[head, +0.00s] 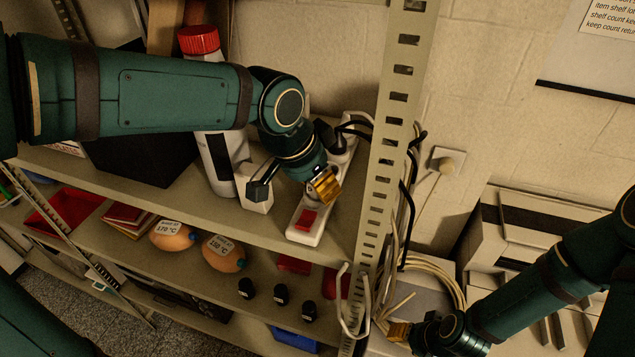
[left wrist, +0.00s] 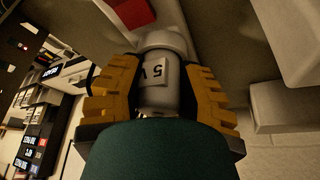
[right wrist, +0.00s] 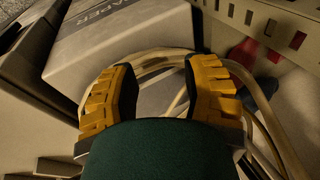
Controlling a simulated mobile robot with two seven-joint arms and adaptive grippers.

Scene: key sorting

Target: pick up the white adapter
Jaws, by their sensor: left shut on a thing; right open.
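The white adapter (left wrist: 160,85), a pale rounded body with a "5 V" label, sits between the yellow fingers of my left gripper (left wrist: 155,95) in the left wrist view. The fingers are shut on its two sides. In the head view my left gripper (head: 323,187) is over the white power strip (head: 306,228) with the red switch, and hides the adapter. I cannot tell whether the adapter still touches the strip. My right gripper (head: 398,331) is low at the right, open and empty, in front of a coil of pale cable (right wrist: 152,62).
The perforated shelf post (head: 378,190) stands just right of my left gripper. A white bottle with a red cap (head: 198,40) and a white block (head: 254,190) stand left of it. A grey box (right wrist: 125,45) is by my right gripper.

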